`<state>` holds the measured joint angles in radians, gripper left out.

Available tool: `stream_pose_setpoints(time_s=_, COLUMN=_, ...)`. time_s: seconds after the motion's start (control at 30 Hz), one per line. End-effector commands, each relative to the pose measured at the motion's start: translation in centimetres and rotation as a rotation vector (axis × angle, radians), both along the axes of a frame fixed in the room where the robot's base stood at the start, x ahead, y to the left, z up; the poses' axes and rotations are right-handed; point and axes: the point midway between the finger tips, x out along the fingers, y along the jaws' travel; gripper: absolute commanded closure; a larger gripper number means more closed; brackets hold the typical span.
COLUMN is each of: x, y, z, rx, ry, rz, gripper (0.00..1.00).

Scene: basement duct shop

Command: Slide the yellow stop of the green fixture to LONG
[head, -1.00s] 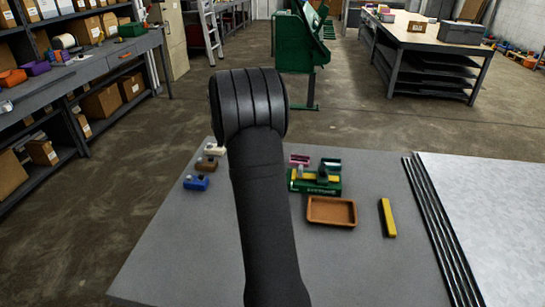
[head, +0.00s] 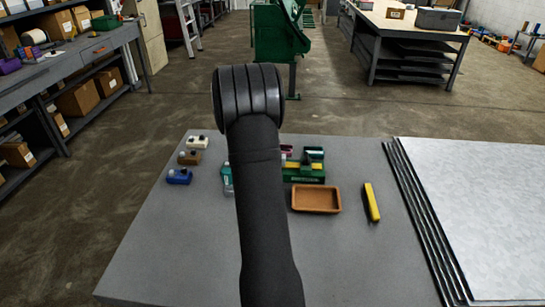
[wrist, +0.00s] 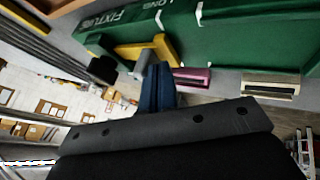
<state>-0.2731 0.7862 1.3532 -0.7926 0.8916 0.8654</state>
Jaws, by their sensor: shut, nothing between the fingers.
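The green fixture (head: 305,179) stands on the grey table, partly hidden behind my arm in the head view. In the wrist view the fixture (wrist: 235,45) fills the top, with white FIXTURE and LONG lettering and white marks along its edge. My gripper (wrist: 157,72) shows blue fingers, shut and empty, close beside the grey post and stop. I cannot tell whether they touch. The head view hides the fingers behind my arm.
A brown tray (head: 316,211) and a yellow tool (head: 371,203) lie in front of and right of the fixture. Blue (head: 179,177), brown and white blocks stand left. A pink piece (wrist: 192,78) and a cream piece (wrist: 270,88) are near my fingers. Dark rails and a pale sheet lie right.

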Motion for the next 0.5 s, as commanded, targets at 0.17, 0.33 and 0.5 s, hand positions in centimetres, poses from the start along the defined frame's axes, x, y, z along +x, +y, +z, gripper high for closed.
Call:
stream_pose_setpoints(time_s=0.17, x=0.0, y=-1.2, z=0.0, rx=0.001, ry=0.000, rz=-0.002, gripper=1.00)
stream_pose_setpoints(time_s=0.33, x=0.0, y=-2.2, z=0.0, rx=-0.004, ry=0.003, rz=-0.003, gripper=1.00)
stream_pose_setpoints(time_s=0.5, x=0.0, y=-2.4, z=0.0, rx=-0.007, ry=0.004, rz=-0.006, gripper=1.00)
